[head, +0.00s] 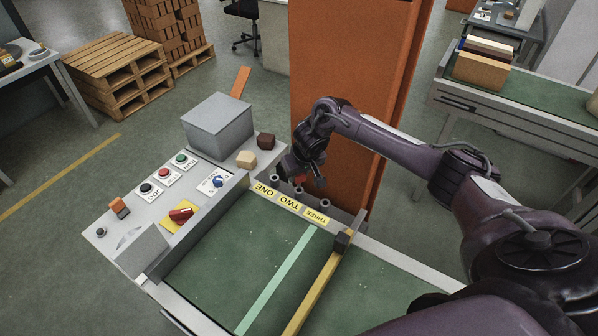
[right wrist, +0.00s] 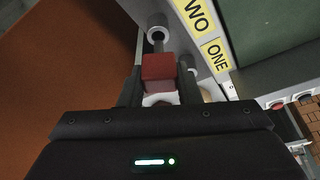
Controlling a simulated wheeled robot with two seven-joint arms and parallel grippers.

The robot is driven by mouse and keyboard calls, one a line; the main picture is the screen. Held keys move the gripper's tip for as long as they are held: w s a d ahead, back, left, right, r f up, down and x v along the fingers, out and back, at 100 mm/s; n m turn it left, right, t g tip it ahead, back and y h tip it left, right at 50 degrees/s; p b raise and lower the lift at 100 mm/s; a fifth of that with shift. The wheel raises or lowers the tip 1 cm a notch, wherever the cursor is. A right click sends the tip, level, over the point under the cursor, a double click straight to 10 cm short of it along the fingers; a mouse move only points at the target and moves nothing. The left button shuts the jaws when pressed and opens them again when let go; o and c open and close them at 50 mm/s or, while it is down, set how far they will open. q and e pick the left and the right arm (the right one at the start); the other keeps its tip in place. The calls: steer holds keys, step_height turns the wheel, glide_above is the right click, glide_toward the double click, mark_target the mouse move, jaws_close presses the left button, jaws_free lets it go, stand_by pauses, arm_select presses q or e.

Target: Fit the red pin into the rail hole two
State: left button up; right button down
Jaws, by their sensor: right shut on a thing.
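The red pin shows as a red block-shaped head (right wrist: 158,68) between the fingers of my right gripper (right wrist: 159,88). In the head view the right gripper (head: 303,180) is low over the labelled rail end, with a bit of red showing under it. The rail has round grey sockets beside yellow labels ONE (head: 265,190), TWO (head: 289,202) and THREE (head: 316,217). In the right wrist view a socket (right wrist: 157,27) lies just beyond the red head, near label TWO (right wrist: 198,15). I cannot tell whether the pin's shank touches or enters it. My left gripper is out of view.
An orange pillar (head: 345,100) stands close behind the rail. A grey box (head: 217,125), cream and brown blocks and a panel of buttons (head: 163,172) lie left of it. The green belt (head: 235,250) in front is mostly clear, crossed by a pale green strip and a yellow bar.

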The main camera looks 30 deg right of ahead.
mark_target(299, 182)
steer(key=shift+f, duration=0.2)
stand_by(0.5)
steer(key=shift+f+b, duration=0.85)
steer(key=shift+f, duration=1.05)
steer(key=c, duration=1)
jaws_free()
steer(key=shift+r, duration=0.1)
steer(key=shift+o, duration=0.6)
steer(key=o, duration=0.3)
